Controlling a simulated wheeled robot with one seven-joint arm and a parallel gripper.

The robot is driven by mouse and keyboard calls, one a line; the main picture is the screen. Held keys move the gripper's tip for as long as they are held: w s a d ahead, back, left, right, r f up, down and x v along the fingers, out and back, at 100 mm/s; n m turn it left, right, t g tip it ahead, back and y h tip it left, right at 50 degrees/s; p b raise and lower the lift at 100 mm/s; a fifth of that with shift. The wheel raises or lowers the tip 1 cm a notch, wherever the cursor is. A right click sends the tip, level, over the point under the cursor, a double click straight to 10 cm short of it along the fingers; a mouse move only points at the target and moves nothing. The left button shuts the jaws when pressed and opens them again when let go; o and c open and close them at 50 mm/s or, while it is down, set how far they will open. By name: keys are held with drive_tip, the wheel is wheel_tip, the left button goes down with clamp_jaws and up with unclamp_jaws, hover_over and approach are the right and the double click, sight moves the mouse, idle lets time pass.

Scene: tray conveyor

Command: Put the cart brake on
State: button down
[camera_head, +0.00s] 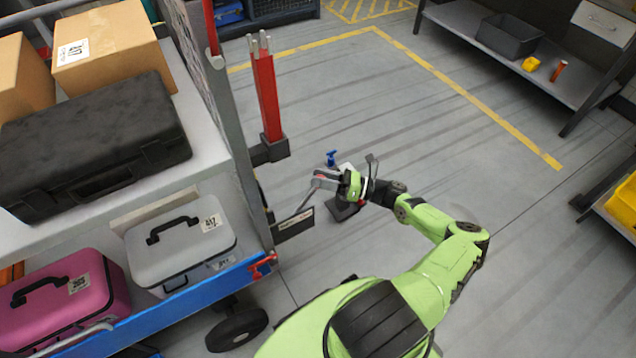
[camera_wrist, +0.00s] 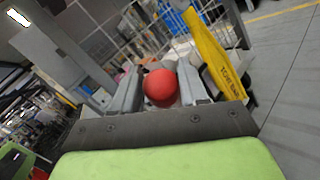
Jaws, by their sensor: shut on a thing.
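The cart (camera_head: 165,312) stands at the left, with a blue lower edge and a dark wheel (camera_head: 237,329) under it. A grey lever (camera_head: 305,199) rises from beside a dark plate (camera_head: 293,225) at the cart's right end. It appears to be the brake lever, and it leans up to the right. Its round red knob (camera_wrist: 161,88) sits between my fingers in the wrist view. My gripper (camera_head: 328,181) is shut on the knob, just right of the cart's end. The fingers partly hide the knob in the head view.
A red post (camera_head: 267,98) stands behind my gripper on the cart's end. Cases and cardboard boxes (camera_head: 110,45) fill the cart's shelves. A yellow lettered strip (camera_wrist: 215,55) is close by in the wrist view. A shelf (camera_head: 505,65) stands back right. Floor between is clear.

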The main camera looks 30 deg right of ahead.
drive_tip(key=shift+d+f+m+b, duration=0.3)
drive_tip(key=shift+d+f, duration=0.1)
drive_tip(key=shift+f, duration=0.1)
drive_tip(key=c, duration=0.9)
unclamp_jaws()
drive_tip(key=shift+d, duration=0.1)
drive_tip(key=shift+c, duration=0.2)
drive_tip(key=v, duration=1.5)
drive_tip(key=shift+s+d+f, duration=0.25)
drive_tip(key=shift+s, duration=0.05)
